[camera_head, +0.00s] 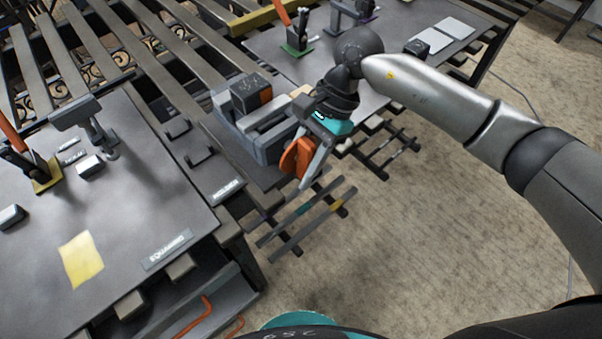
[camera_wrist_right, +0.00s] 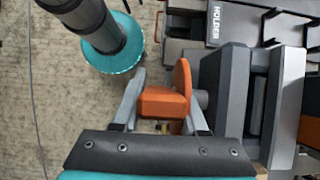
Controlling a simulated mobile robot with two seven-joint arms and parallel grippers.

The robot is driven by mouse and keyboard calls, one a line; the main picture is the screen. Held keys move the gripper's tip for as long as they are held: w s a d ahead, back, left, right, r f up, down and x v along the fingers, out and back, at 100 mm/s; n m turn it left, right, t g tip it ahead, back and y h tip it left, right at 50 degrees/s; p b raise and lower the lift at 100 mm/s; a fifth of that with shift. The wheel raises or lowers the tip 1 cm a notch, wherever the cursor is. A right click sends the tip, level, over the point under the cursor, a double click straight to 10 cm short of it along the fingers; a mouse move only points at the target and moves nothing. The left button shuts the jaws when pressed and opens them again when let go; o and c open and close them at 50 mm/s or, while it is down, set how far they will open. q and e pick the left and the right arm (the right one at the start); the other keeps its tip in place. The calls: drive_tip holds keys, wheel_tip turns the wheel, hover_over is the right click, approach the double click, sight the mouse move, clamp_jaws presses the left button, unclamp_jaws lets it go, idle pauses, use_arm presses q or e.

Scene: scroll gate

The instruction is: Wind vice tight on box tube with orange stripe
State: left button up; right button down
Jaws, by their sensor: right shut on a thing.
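The grey vice (camera_head: 262,142) stands on the near edge of the middle bench. The dark box tube with an orange end or stripe (camera_head: 252,94) sits upright at the vice's jaws; whether both jaws touch it I cannot tell. My right gripper (camera_head: 308,172) is at the vice's front, shut on the orange crank handle (camera_head: 292,158). In the right wrist view, the fingers lie either side of the orange handle (camera_wrist_right: 162,102), beside its round disc, with the vice (camera_wrist_right: 228,95) to the right. My left gripper is not in view.
A label reading "holder" (camera_wrist_right: 215,22) lies near the vice. Low racks with bars (camera_head: 305,222) stand below. The floor (camera_head: 430,220) at right is clear.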

drive_tip(key=shift+g+y+b, duration=0.3)
drive_tip(key=shift+b, duration=0.25)
drive_tip(key=shift+c, duration=2.2)
unclamp_jaws()
drive_tip(key=shift+r, duration=0.1)
drive_tip(key=v, duration=1.5)
drive_tip(key=shift+d, duration=0.15)
